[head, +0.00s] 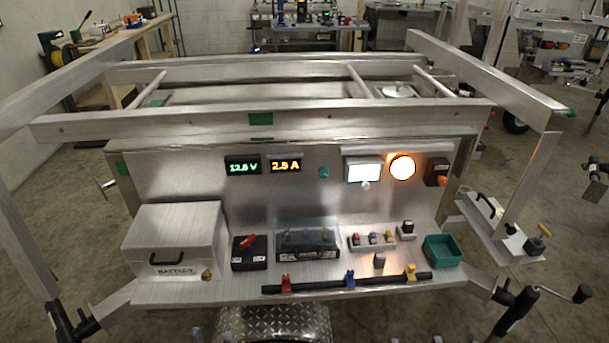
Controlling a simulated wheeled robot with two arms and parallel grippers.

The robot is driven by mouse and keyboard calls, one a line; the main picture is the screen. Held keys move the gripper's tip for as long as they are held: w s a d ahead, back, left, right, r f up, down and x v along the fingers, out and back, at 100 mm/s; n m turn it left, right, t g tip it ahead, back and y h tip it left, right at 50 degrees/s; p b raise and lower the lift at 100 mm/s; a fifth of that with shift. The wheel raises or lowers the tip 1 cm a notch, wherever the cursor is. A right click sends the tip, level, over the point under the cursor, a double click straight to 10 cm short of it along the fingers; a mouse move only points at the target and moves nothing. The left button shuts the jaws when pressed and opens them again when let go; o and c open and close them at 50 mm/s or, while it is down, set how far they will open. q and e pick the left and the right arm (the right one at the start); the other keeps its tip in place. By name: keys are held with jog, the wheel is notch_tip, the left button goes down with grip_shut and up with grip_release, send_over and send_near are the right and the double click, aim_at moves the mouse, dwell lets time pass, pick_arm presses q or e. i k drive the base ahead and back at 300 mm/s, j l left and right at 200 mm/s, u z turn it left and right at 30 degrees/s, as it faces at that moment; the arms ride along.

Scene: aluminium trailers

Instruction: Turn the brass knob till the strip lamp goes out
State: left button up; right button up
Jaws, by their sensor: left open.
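A small brass-coloured knob (207,275) sits at the lower right front corner of the battery box. A white rectangular lamp (362,170), the likeliest strip lamp, is lit on the upright metal panel. A pale stub shows under it. A black box with an orange knob (442,181) is at the panel's right; I cannot tell whether that knob is brass.
A round amber lamp (402,167) is lit beside the white one. The shelf holds the battery box (165,245), a red switch (247,243), a fuse box (306,240) and a green tray (442,250). A black bar (320,287) with coloured clips runs along the front edge.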

aim_at(207, 275)
jog(key=i+l+u, duration=0.15)
jog(key=u, duration=0.25)
jog(key=i+l+u, duration=0.1)
jog(key=u, duration=0.35)
jog(key=l+u, duration=0.4)
jog(key=i+j, duration=0.05)
jog(key=j, duration=0.05)
